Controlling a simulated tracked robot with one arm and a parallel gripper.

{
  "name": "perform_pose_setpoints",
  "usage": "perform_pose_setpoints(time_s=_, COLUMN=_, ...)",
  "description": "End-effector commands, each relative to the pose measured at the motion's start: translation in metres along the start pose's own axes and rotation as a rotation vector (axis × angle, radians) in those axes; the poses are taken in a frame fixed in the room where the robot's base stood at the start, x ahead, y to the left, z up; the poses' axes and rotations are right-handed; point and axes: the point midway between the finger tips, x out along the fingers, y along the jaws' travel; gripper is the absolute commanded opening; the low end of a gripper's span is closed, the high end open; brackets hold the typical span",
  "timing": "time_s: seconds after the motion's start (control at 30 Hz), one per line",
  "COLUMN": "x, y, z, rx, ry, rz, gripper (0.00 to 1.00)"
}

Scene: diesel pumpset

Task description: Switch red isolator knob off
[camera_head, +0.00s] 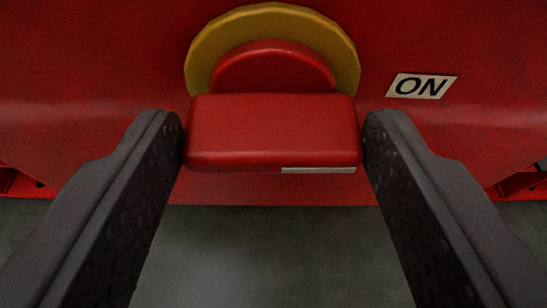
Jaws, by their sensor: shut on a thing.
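The red isolator knob (270,132) has a bar-shaped handle that lies level across the picture, in front of a round red hub. Behind it is a yellow disc (205,60) on a red panel. A pale strip (318,170) marks the lower right edge of the handle. My gripper (273,140) has one dark finger at each end of the handle and is shut on it. A white label reading "ON" (422,86) is to the right of the disc. The lower part of the disc is hidden behind the handle.
The red panel (90,60) fills the upper part of the view. Grey floor (270,255) shows below it, between my fingers. Dark red parts show low at the left and right edges.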

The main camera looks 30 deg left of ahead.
Motion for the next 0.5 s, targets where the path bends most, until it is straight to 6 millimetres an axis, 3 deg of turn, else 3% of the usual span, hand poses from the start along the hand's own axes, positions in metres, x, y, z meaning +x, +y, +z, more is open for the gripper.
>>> perform_pose_setpoints(time_s=0.5, x=-0.0024, y=-0.0082, z=-0.0005, rx=-0.333, ry=-0.006, rz=0.133, gripper=0.32)
